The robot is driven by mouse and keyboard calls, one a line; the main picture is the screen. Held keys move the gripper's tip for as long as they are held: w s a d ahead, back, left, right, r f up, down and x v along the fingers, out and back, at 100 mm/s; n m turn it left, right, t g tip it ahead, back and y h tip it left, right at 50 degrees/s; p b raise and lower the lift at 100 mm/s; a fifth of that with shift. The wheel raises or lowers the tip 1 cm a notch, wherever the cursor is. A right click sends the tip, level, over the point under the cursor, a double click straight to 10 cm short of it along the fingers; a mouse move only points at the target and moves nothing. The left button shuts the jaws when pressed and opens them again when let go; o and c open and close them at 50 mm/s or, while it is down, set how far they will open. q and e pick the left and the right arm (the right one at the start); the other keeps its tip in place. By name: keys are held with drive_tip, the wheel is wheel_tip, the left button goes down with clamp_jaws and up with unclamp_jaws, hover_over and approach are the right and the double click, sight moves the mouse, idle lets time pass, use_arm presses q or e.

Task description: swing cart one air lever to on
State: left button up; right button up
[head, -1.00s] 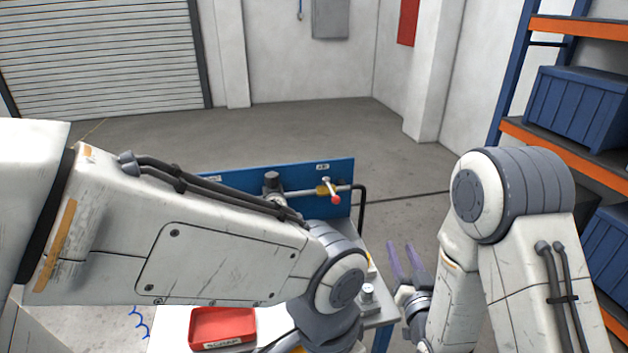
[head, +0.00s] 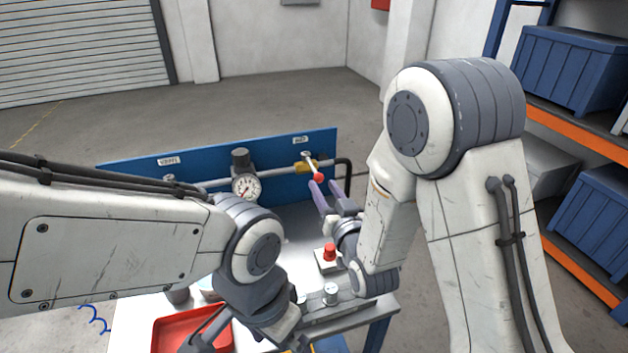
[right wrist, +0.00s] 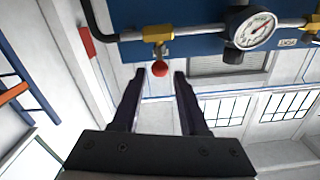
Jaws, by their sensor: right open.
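The air lever ends in a red ball knob (head: 318,177) and sits on a yellow valve body (head: 308,166) on the pipe at the right end of the blue panel (head: 215,155). My right gripper (head: 327,190) is open, its two purple fingers just in front of the knob. In the right wrist view the knob (right wrist: 160,68) appears between the open fingertips (right wrist: 159,74), with the yellow valve body (right wrist: 158,33) beyond. I cannot tell whether either finger touches it. My left gripper (head: 205,335) is partly visible over the red tray, its jaws unclear.
A pressure gauge (head: 246,187) sits left of the lever on the same pipe. A red button (head: 330,252) stands on the bench below my right gripper. The red tray (head: 165,335) lies at the front left. Blue bins (head: 570,70) on shelving stand at the right.

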sight(314, 169)
drive_tip(key=x, duration=0.7)
drive_tip(key=shift+r+p, duration=0.1)
drive_tip(key=shift+p, duration=0.3)
drive_tip(key=shift+w+a, duration=0.15)
drive_tip(key=shift+w, duration=0.45)
clamp_jaws()
idle(0.6)
